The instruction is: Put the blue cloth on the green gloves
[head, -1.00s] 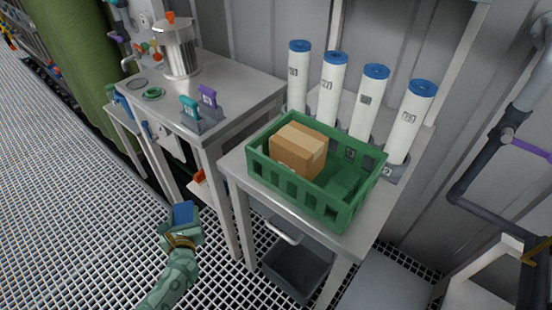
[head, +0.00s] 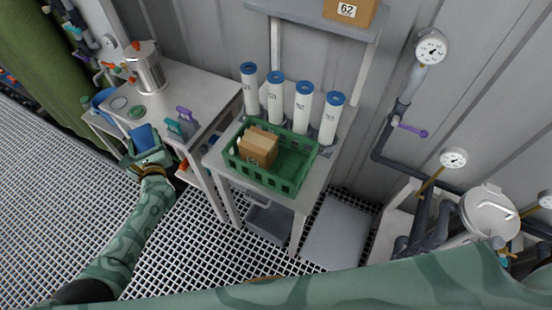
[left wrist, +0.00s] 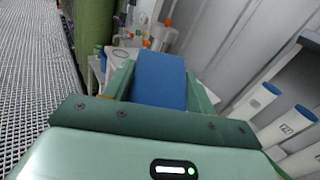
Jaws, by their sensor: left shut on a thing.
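The blue cloth (head: 145,138) is a folded, block-like blue piece between the fingers of my left gripper (head: 148,150). The left gripper is shut on it, in front of the left table's near edge. In the left wrist view the cloth (left wrist: 160,80) stands up between the two green fingers of the gripper (left wrist: 160,88). I cannot pick out the green gloves for sure; the green inside the crate to the right of the box may be them or just crate. My right gripper is out of view.
A green crate (head: 262,182) with a cardboard box (head: 258,147) stands on the middle table, before several white blue-capped cylinders (head: 303,108). The left table (head: 185,92) bears a metal vessel (head: 147,68) and teal and purple clips. Pipes and gauges (head: 432,47) are at the right.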

